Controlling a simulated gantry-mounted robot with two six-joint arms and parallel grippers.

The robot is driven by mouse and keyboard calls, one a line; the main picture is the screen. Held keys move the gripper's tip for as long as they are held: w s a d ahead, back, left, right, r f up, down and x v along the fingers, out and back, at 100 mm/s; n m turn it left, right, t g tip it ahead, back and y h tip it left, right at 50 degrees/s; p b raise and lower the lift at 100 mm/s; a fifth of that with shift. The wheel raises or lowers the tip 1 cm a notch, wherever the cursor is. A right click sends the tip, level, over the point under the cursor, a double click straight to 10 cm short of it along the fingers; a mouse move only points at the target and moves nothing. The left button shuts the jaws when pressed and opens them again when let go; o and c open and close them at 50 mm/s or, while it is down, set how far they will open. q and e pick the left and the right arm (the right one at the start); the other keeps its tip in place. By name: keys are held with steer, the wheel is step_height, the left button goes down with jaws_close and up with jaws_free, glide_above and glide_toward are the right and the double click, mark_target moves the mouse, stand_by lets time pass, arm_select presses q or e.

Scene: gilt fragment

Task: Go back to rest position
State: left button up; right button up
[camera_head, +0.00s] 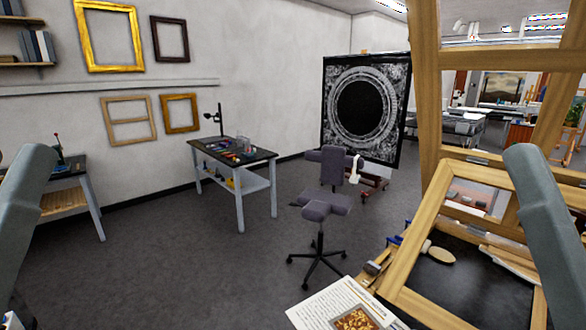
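My two grey-blue arm links frame the view. The left arm comes in at the left edge and runs down out of the picture. The right arm crosses the right side in front of a wooden frame (405,262) and leaves at the lower right. Neither gripper's fingers can be made out; both lie beyond the picture's edges. I cannot see whether either one holds anything.
A dark worktop (470,285) with a printed sheet (318,306) and an oval wooden piece (441,255) lies at lower right. Open floor (180,265) lies at centre left.

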arm_select(q)
step_height(320, 180, up, 21)
steer(key=p, duration=1.8)
steer(key=shift+r, duration=0.15)
